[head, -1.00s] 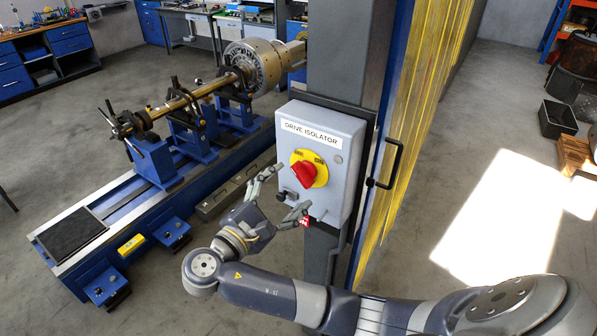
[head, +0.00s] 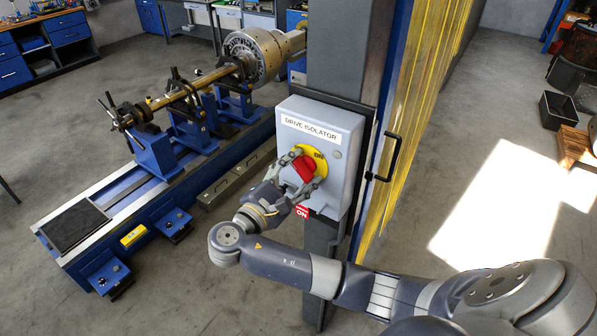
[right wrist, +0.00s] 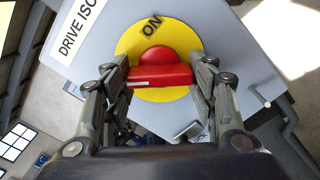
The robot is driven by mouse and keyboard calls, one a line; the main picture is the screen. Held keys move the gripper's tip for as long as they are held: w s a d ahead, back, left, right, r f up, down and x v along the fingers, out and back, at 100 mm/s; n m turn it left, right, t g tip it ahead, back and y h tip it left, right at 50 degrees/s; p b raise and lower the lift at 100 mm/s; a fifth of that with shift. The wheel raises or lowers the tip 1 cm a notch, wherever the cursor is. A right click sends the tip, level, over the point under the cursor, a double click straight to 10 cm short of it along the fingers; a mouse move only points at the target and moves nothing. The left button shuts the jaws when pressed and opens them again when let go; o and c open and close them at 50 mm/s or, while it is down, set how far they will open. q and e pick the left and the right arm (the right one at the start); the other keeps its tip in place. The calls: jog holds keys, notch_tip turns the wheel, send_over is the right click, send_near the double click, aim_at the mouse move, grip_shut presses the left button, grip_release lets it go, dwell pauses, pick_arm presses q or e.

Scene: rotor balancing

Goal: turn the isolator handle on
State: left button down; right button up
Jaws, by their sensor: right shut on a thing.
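The drive isolator is a grey box (head: 322,133) on a dark post, labelled "DRIVE ISOLATOR". Its red handle (head: 304,167) sits on a yellow disc (head: 319,162) marked ON. My right gripper (head: 298,171) is at the disc with its fingers on both sides of the handle. In the right wrist view the red handle (right wrist: 160,76) lies crosswise between the fingers of my right gripper (right wrist: 160,82), which is shut on it. The ON mark (right wrist: 152,24) is above the handle there. My left gripper is not in view.
A black door handle (head: 392,158) and a yellow strip curtain (head: 425,110) are just right of the box. The blue balancing machine (head: 155,160) with its rotor stands to the left.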

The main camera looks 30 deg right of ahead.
jog(key=shift+f, duration=0.1)
jog(key=m+b, duration=0.2)
jog(key=m, duration=0.1)
jog(key=shift+f+b, duration=0.15)
jog(key=shift+b, duration=0.25)
jog(key=m+b, duration=1.2)
jog(key=b, duration=0.3)
jog(key=shift+m, duration=0.3)
jog(key=shift+r+m+b, duration=0.4)
jog(key=shift+m+b, duration=0.8)
jog(key=shift+b, duration=0.1)
jog(key=o, duration=1.1)
jog(key=shift+c, duration=0.2)
jog(key=shift+r, duration=0.1)
